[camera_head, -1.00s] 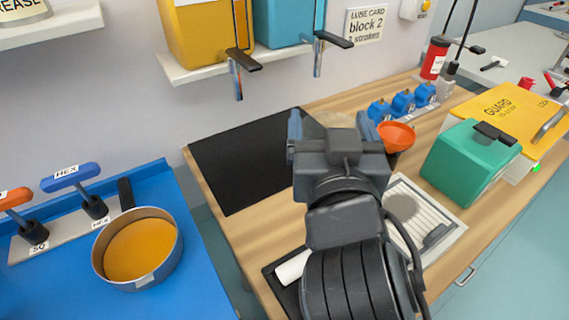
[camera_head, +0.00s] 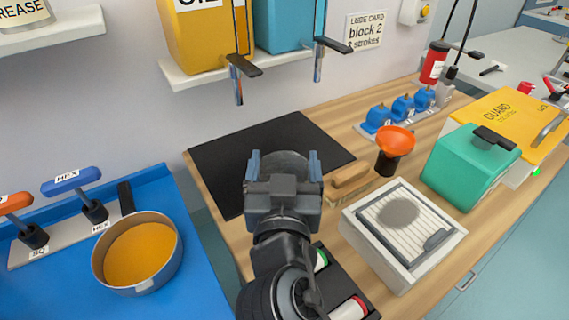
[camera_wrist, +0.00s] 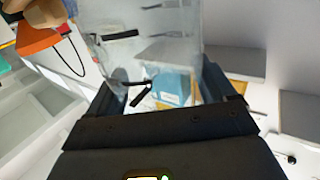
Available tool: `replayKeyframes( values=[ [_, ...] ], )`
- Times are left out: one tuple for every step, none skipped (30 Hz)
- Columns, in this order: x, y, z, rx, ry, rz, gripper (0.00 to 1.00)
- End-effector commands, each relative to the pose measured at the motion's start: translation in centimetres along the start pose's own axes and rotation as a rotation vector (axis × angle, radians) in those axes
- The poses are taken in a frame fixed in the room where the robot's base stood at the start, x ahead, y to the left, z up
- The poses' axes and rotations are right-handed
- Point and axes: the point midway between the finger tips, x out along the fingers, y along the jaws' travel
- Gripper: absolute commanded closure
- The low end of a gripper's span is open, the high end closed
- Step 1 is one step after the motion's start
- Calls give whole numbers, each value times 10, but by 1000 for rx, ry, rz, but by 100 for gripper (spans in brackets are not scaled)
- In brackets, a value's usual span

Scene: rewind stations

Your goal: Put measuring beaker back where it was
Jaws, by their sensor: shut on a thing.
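My gripper (camera_head: 283,160) is above the workbench, over the front part of the black mat (camera_head: 225,165). It is shut on the clear measuring beaker (camera_wrist: 150,45), which fills the space between the fingers in the wrist view. In the head view the beaker is mostly hidden by my gripper; only a faint grey curve of it shows between the fingertips. I cannot tell whether the beaker touches the mat.
The mat's left part is clear.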

Motion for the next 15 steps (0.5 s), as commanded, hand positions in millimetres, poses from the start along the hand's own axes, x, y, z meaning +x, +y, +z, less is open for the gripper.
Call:
replayKeyframes(
  values=[
    [0,0,0,0,0,0,85],
    [0,0,0,0,0,0,85],
    [0,0,2,0,0,0,85],
    [0,0,3,0,0,0,85],
    [0,0,4,0,0,0,85],
    [0,0,5,0,0,0,85],
    [0,0,5,0,0,0,85],
    [0,0,6,0,0,0,85],
    [0,0,7,0,0,0,85],
    [0,0,8,0,0,0,85],
    [0,0,8,0,0,0,85],
    [0,0,9,0,0,0,85],
    [0,0,10,0,0,0,85],
    [0,0,11,0,0,1,85],
    [0,0,12,0,0,0,85]
  ],
)
